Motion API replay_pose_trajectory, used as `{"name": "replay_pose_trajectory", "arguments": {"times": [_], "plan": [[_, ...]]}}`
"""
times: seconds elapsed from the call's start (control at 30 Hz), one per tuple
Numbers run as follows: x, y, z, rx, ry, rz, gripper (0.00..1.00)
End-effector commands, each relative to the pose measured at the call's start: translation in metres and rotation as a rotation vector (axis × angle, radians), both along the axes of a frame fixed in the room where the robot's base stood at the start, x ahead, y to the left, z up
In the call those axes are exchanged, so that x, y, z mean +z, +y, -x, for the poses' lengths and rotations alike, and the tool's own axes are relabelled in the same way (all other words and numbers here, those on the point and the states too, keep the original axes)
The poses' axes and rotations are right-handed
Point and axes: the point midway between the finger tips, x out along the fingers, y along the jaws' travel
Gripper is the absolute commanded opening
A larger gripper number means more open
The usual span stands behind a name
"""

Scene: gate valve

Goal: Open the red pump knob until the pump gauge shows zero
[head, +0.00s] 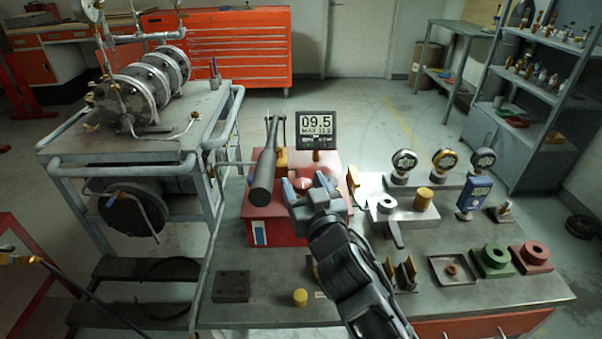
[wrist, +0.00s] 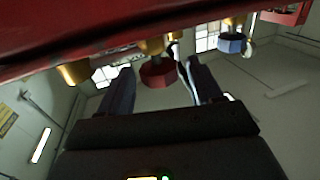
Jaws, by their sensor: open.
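The pump is a red box (head: 268,229) on the bench with a long dark lever (head: 263,180) over it. Its digital gauge (head: 317,123) reads 09.5, with a smaller MAX line below. My gripper (head: 307,186) is at the pump's front right, blue fingers apart. A red knob shows between the fingers in the wrist view (wrist: 158,75), on a brass stem, with a visible gap to each finger. The gripper appears open and not closed on it. In the head view the gripper hides part of this area.
In the wrist view a blue knob (wrist: 233,44) on another brass fitting is to the right. Three round gauges (head: 443,160) stand at the bench's back right. Green (head: 491,262) and red blocks (head: 531,257) and a small tray (head: 438,280) lie at the right. A piped cart (head: 120,150) stands left.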

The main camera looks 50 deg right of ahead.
Motion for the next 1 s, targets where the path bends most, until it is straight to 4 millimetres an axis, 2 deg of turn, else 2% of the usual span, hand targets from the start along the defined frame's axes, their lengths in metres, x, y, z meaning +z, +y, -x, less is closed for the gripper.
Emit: {"name": "replay_pose_trajectory", "arguments": {"times": [0.23,0.6,1.0], "plan": [[0.001,-0.015,-0.020,0.000,-0.001,-0.001,0.65],[0.000,-0.018,-0.024,0.000,-0.001,-0.001,0.64],[0.000,-0.018,-0.023,0.000,0.000,0.000,0.25]]}}
